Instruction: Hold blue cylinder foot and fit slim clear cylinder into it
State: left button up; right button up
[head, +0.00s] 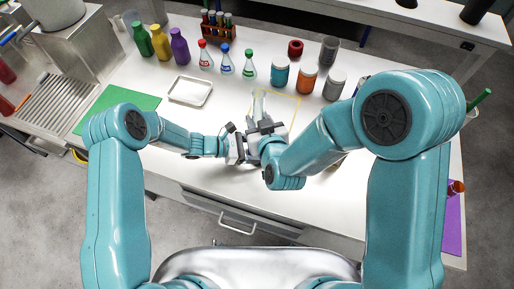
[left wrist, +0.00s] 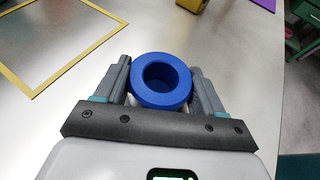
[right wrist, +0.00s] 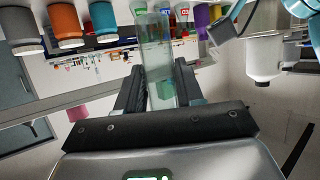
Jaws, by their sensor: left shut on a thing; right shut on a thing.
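The blue cylinder foot (left wrist: 178,94) is a thick blue ring with a round, empty opening facing the camera in the left wrist view. My left gripper (left wrist: 163,88) is shut on it, a finger at each side. The slim clear cylinder (right wrist: 154,50) stands between the fingers of my right gripper (right wrist: 158,88), which is shut on it. The clear cylinder (head: 259,102) also shows in the head view, above my right gripper (head: 262,130). My left gripper (head: 238,148) is close beside the right one there. The foot is hidden in the head view.
A yellow outline (head: 297,108) lies on the white table (head: 190,173) near the grippers. A white tray (head: 190,91) and green mat (head: 112,108) lie to the left. Flasks, jars and bottles, such as an orange-labelled jar (head: 307,78), stand behind. The table front is mostly clear.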

pick_arm(q)
jog(key=shift+f, duration=0.1)
pick_arm(e)
notch_tip(320, 180, down, 8)
dwell(1.1)
jog(key=shift+d+f, duration=0.1)
jog(key=shift+f, duration=0.4)
dwell(0.8)
jog(key=shift+f, duration=1.75)
jog(key=o, duration=1.2)
jog(key=shift+f, duration=0.1)
jog(key=shift+r, duration=3.55)
